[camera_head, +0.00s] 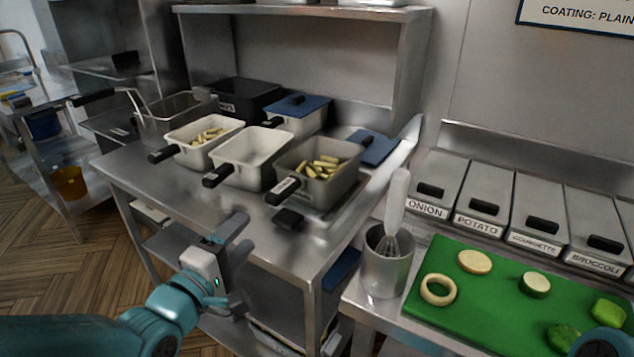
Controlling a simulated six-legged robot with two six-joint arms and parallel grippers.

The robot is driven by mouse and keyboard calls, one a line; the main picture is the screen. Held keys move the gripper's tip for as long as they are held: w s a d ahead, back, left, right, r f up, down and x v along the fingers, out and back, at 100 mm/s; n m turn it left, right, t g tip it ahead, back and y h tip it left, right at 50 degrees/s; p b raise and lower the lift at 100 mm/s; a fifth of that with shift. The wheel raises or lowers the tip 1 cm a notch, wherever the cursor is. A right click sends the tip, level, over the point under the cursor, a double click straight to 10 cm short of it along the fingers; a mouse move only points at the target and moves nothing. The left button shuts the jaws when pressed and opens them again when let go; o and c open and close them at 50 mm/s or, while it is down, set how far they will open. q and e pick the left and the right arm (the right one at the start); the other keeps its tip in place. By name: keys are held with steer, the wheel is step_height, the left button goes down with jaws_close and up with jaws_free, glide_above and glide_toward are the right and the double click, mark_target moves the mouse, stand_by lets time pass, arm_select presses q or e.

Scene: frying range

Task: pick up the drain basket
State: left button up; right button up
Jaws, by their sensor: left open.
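A grey wire-framed basket (182,105), which looks like the drain basket, stands at the back left of the steel counter (260,213). Its bent wire handle reaches left to a dark grip (93,97). A white container in front hides part of it. My left gripper (238,264) is open and empty beside the counter's front edge, well in front of the basket and apart from it. My right gripper is not in view; only a teal part of mine shows at the bottom right corner.
White containers (219,137) (262,146) and a grey container (335,178) of pale pieces stand in front. A black bin (243,92) and a blue-lidded container (299,101) are behind. A whisk stands in a steel pot (385,268) beside a green board (490,312). An overhead shelf (300,13) spans the back.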

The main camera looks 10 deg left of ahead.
mark_target(270, 203)
arm_select(q)
steer(key=x, duration=0.5)
steer(key=p+x, duration=0.1)
steer(key=x, duration=0.4)
steer(key=shift+w+a+f, duration=0.15)
steer(key=shift+w, duration=0.2)
steer(key=p+x, duration=0.1)
steer(key=x, duration=0.4)
steer(key=shift+w+p, duration=0.25)
steer(key=shift+p, duration=0.15)
steer(key=shift+s, duration=0.1)
steer(key=shift+c, duration=0.3)
jaws_close()
